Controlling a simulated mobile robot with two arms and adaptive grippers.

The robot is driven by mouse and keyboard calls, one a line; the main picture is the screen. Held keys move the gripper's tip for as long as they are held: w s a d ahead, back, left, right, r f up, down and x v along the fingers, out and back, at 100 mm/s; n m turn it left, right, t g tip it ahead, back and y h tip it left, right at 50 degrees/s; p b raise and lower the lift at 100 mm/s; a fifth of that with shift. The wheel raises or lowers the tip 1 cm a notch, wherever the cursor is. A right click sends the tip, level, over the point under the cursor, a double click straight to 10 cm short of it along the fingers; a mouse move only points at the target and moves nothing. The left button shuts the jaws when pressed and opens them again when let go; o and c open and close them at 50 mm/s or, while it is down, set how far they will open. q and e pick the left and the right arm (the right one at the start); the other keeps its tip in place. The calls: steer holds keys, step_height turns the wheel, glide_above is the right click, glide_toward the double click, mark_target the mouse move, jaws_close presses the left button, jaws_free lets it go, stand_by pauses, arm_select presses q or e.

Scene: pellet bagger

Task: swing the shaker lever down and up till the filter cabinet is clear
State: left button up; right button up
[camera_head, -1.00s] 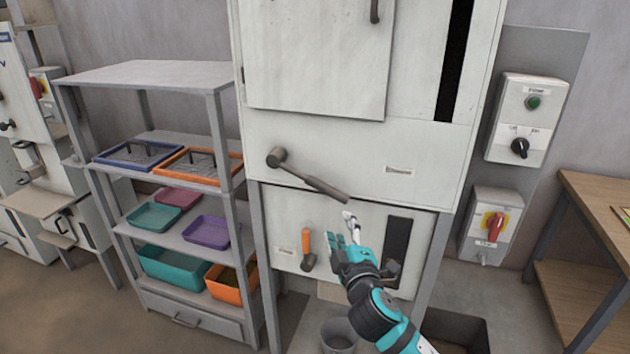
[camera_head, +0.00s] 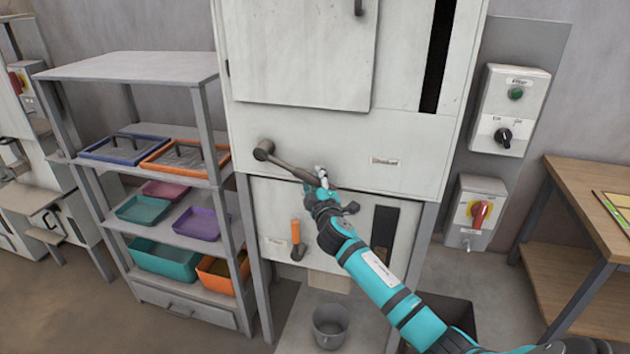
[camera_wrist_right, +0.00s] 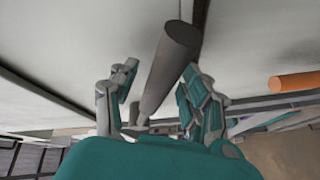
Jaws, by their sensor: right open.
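The shaker lever (camera_head: 290,170) is a dark grey bar on a round hub on the front of the pale filter cabinet (camera_head: 320,140). It slopes down to the right from the hub. My right gripper (camera_head: 322,181) is at the lever's free end. Whether a finger touches the lever's far side cannot be told. My left gripper is not in view.
An orange-handled lever (camera_head: 297,240) hangs on the lower panel, left of my forearm. A grey bucket (camera_head: 331,326) stands on the floor below. A tray shelf (camera_head: 125,68) stands left; switch boxes (camera_head: 510,110) and a wooden table (camera_head: 590,185) stand right.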

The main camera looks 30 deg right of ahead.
steer(key=shift+w, duration=0.1)
steer(key=shift+c, duration=0.4)
jaws_close()
